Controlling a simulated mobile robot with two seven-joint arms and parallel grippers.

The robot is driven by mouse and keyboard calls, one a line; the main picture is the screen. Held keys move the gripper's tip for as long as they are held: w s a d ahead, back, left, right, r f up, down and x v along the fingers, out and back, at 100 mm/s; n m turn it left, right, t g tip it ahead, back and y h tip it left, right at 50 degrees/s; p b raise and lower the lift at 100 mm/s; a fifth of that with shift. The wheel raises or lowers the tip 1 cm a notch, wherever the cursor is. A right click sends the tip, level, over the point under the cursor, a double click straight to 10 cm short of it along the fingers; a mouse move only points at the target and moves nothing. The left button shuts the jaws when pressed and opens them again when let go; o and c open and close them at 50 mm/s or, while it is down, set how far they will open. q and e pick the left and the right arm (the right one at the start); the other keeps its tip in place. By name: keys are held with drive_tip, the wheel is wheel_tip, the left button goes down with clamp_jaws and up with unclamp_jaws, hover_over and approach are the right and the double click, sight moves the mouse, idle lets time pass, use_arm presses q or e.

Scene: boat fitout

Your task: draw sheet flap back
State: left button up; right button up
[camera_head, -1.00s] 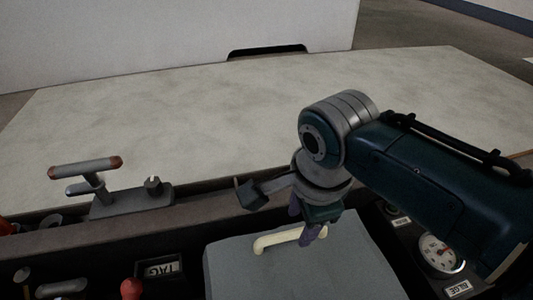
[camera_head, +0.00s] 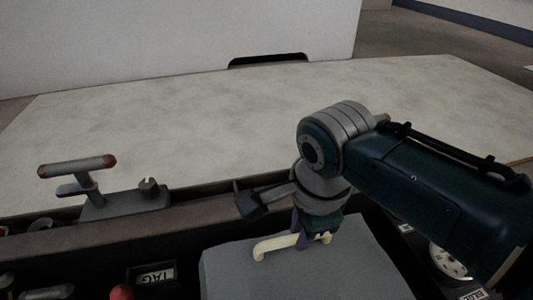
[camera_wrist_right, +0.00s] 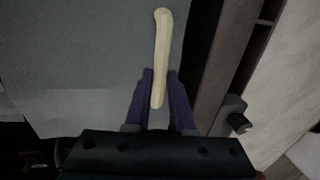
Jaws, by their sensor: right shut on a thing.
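The sheet flap (camera_head: 310,275) is a grey, flat piece at the bottom centre of the head view. It also fills the left of the right wrist view (camera_wrist_right: 70,60). A cream bar handle (camera_head: 268,245) lies along its far edge. My right gripper (camera_head: 303,240) is shut on this handle near its right end. In the right wrist view the purple fingers (camera_wrist_right: 158,90) sit either side of the handle (camera_wrist_right: 162,40), which sticks out beyond them. My left gripper does not show.
A grey fitting with a red-tipped crossbar (camera_head: 78,167) stands on the ledge at left. A pale flat panel (camera_head: 180,120) lies behind the ledge. A TAG label (camera_head: 155,276) and a red knob (camera_head: 121,292) are left of the flap. A round gauge (camera_head: 450,262) is at right.

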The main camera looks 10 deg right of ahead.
clamp_jaws()
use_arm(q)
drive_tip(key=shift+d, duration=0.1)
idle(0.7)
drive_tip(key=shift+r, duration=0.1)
